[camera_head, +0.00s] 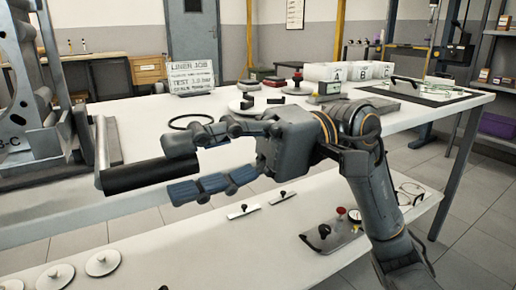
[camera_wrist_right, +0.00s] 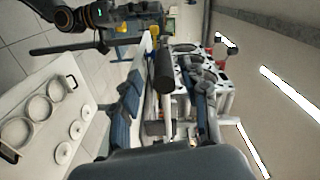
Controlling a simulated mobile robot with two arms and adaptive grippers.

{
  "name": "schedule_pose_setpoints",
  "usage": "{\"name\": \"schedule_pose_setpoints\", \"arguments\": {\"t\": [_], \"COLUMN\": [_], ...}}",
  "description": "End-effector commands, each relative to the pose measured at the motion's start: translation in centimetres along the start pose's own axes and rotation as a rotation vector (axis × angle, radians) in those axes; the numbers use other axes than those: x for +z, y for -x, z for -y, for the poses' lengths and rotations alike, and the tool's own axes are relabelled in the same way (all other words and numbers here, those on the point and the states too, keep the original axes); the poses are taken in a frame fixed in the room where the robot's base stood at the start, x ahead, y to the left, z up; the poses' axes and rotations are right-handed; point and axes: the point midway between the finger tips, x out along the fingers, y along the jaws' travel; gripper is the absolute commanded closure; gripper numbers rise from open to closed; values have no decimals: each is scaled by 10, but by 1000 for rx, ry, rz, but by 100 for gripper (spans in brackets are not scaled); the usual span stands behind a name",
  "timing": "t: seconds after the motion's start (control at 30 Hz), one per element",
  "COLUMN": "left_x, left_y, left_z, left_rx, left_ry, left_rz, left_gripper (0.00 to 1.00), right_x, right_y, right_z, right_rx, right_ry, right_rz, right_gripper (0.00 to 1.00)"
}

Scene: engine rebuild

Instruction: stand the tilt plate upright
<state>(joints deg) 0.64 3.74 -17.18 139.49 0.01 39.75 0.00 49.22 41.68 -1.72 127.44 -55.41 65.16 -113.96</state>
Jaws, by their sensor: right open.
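The tilt plate appears to be the pale upright-edged frame (camera_head: 101,145) at the left of the head view, beside the grey engine block (camera_head: 25,105); I cannot tell its exact tilt. A thick black bar handle (camera_head: 135,177) sticks out from its lower end toward the right. It also shows in the wrist view (camera_wrist_right: 163,72). My right gripper (camera_head: 187,165) is open, its fingers pointing left above and below the handle's free end. I cannot tell whether they touch it. Parts of what looks like my left arm show at the top of the wrist view; its jaws are unclear.
The white bench (camera_head: 235,150) holds a black ring (camera_head: 190,121), a sign (camera_head: 192,78), white boxes (camera_head: 340,71) and a dark mat (camera_head: 425,92). A lower shelf (camera_head: 190,235) carries white discs (camera_head: 102,262) and small handled parts. Floor shows at the right.

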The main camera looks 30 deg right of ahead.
Motion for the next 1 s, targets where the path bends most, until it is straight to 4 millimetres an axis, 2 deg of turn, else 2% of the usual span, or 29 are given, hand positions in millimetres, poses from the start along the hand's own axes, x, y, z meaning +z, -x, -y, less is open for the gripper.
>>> {"name": "schedule_pose_setpoints", "arguments": {"t": [0.03,0.2,0.4,0.57,1.0], "left_x": [0,0,0,0,0], "left_y": [0,0,0,0,0], "left_z": [0,0,0,0,0], "left_rx": [0,1,1,1,1], "left_ry": [0,0,0,0,0], "left_rz": [0,0,0,0,0], "left_gripper": [59,59,59,59,59], "right_x": [-1,-1,0,1,1], "right_y": [12,48,76,83,83], "right_z": [0,-1,-1,-1,-1], "right_rx": [-1,0,2,3,3], "right_ry": [-5,-4,-3,0,0], "right_rz": [-5,-2,1,3,3], "right_gripper": [55,55,55,55,55]}}
